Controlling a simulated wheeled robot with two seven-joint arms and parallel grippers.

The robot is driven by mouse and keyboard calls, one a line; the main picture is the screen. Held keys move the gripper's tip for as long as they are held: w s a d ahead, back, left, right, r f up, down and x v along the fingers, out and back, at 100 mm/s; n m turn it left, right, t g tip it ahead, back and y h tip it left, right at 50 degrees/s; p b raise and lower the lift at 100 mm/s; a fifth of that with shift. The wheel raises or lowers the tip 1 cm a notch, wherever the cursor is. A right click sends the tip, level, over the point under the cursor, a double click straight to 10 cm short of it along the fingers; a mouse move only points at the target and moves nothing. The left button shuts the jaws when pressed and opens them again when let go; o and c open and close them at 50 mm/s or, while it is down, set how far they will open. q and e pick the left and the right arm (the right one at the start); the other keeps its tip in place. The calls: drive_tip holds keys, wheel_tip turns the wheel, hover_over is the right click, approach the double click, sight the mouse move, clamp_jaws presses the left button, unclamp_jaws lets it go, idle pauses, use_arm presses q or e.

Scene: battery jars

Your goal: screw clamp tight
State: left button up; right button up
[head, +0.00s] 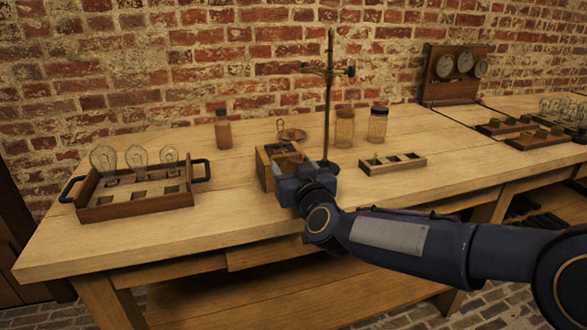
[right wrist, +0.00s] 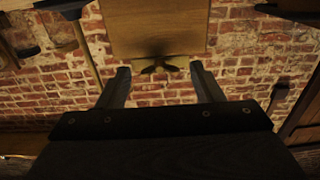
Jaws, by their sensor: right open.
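My right gripper (head: 296,172) is at a wooden box (head: 264,169) near the middle of the bench and hides much of it. In the right wrist view the gripper (right wrist: 160,70) is open, with one finger on each side of a small winged brass and dark piece (right wrist: 163,64), which looks like the clamp screw. The fingers look apart from it. The piece sits at the edge of a wooden face (right wrist: 158,28). How tight it is cannot be told. My left gripper is not in view.
A retort stand (head: 328,110) rises behind the gripper. Two glass jars (head: 377,125) and a slotted wooden block (head: 392,164) stand to the right. A bulb tray (head: 135,208) is at the left, with a reddish bottle (head: 223,130) behind. The bench's front left is clear.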

drive_tip(key=c, duration=1)
